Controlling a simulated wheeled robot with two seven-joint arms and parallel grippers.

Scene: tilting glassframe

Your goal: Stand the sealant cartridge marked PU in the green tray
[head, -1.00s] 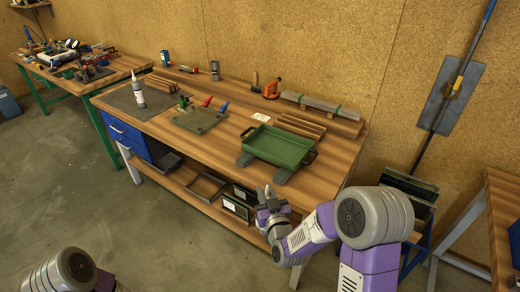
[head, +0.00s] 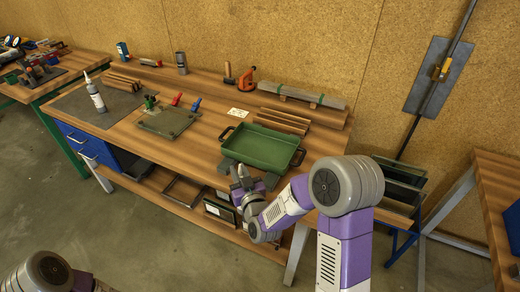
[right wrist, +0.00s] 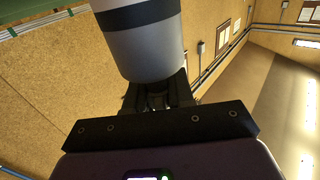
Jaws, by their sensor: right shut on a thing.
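The green tray (head: 258,150) lies on the workbench near its right front, with grey pieces under its front edge. My right gripper (head: 241,184) is just in front of the tray's front left part in the head view. It is shut on a grey cylinder with a dark band, which fills the top middle of the right wrist view (right wrist: 148,45). No PU mark is readable on it. A pale cartridge with a pointed nozzle (head: 96,97) stands upright on the dark mat at the bench's left; its label is too small to read. My left gripper is out of view.
Wooden strips (head: 282,120) and a long grey bundle (head: 300,96) lie behind the tray. A grey-green board (head: 168,121) with red, blue and green-handled tools is to its left. Black-framed boxes (head: 219,211) stand on the lower shelf. The tray's inside looks empty.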

